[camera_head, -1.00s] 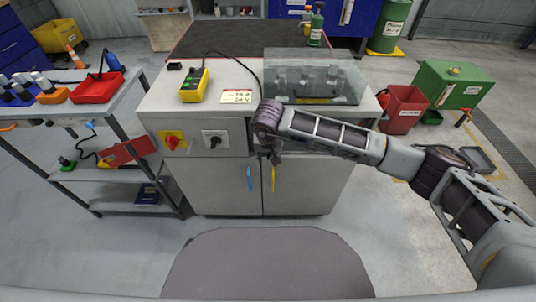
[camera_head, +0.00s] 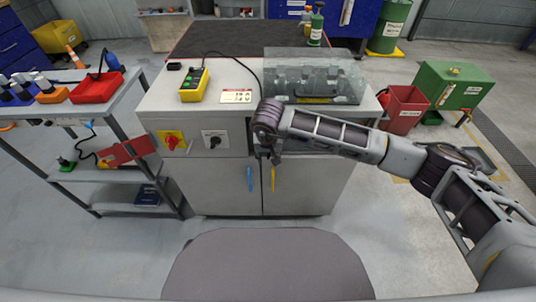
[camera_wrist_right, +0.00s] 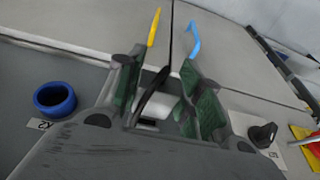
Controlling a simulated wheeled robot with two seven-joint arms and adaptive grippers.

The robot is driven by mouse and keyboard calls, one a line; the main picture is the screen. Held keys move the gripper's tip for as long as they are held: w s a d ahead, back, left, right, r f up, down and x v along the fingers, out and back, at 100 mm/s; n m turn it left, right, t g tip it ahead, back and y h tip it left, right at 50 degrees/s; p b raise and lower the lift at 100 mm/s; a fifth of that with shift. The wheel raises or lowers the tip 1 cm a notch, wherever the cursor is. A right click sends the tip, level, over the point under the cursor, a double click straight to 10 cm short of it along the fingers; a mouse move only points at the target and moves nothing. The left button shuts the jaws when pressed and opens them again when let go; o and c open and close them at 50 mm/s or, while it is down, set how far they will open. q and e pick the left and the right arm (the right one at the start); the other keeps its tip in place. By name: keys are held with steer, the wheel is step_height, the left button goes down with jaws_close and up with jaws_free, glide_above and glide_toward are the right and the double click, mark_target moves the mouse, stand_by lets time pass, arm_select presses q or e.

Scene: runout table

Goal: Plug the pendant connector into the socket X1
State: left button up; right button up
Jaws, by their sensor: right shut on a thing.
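My right gripper (camera_head: 275,157) is at the front of the grey machine cabinet, just above the door handles. In the right wrist view the gripper (camera_wrist_right: 160,85) has its two green-padded fingers around a dark piece (camera_wrist_right: 151,94), which I take for the pendant connector; its shape is mostly hidden. The yellow pendant (camera_head: 194,85) lies on the cabinet top, and its black cable (camera_head: 243,59) runs right and down behind my wrist. Socket X1 is not identifiable; the gripper covers that part of the panel. A pale patch (camera_wrist_right: 147,121) shows between the fingers. My left gripper is not visible.
A blue-ringed socket (camera_wrist_right: 54,99) labelled X2 is beside the gripper. The panel carries a red knob (camera_head: 172,142) and a black rotary switch (camera_head: 215,141). Blue (camera_head: 249,178) and yellow (camera_head: 273,179) handles hang below. A clear guard (camera_head: 315,76) stands on top.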

stand_by(1.0)
steer(key=shift+w+b, duration=0.9)
steer(key=shift+w, duration=0.5)
stand_by(0.9)
steer(key=o, duration=1.1)
steer(key=shift+r, duration=0.15)
steer(key=v, duration=1.1)
steer(key=shift+s+r, duration=0.15)
steer(key=shift+r, duration=0.2)
